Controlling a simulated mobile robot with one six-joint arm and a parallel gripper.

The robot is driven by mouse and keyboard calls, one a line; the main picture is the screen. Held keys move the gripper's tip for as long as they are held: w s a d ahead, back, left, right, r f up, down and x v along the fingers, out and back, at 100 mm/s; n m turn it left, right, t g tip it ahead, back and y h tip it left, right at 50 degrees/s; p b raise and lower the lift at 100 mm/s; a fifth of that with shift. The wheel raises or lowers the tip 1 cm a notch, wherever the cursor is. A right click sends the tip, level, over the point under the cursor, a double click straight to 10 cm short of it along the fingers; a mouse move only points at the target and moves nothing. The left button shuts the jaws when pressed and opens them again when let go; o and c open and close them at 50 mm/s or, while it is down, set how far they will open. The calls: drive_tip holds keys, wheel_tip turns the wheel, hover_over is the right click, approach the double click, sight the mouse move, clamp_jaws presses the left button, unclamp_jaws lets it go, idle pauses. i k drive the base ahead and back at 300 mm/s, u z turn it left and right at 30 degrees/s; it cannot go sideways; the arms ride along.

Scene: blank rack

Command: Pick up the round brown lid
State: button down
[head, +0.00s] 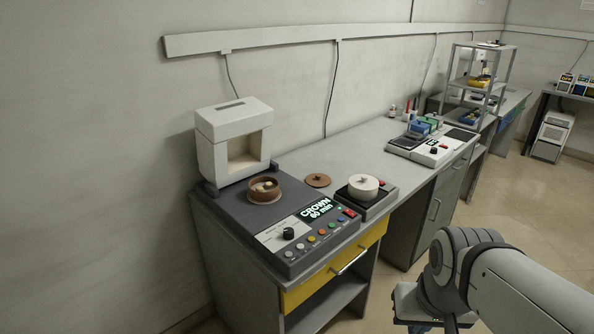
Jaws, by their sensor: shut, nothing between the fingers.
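The round brown lid (318,180) lies flat on the worktop, with a small darker mark or knob at its middle. It sits between a brown round bowl (252,192) on its left and a white round pot with a lid (368,183) on its right, apart from both. The bowl holds a few small pale and brown pieces. My arm shows at the bottom right, well away from the lid and in front of the bench. My gripper's fingers do not show in this view.
The bowl stands on a dark console (275,216) with buttons and a lit display. A white box-shaped device (234,133) stands behind it. The white pot sits on a small dark unit (377,207). Worktop behind the lid is clear. A grey-white instrument (432,152) and shelf rack (488,80) stand farther right.

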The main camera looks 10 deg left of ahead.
sight(317, 179)
drive_tip(key=z, duration=1)
drive_tip(key=i, duration=2.6)
drive_tip(key=u, duration=2.35)
drive_tip(key=i, duration=0.3)
drive_tip(key=z, duration=0.25)
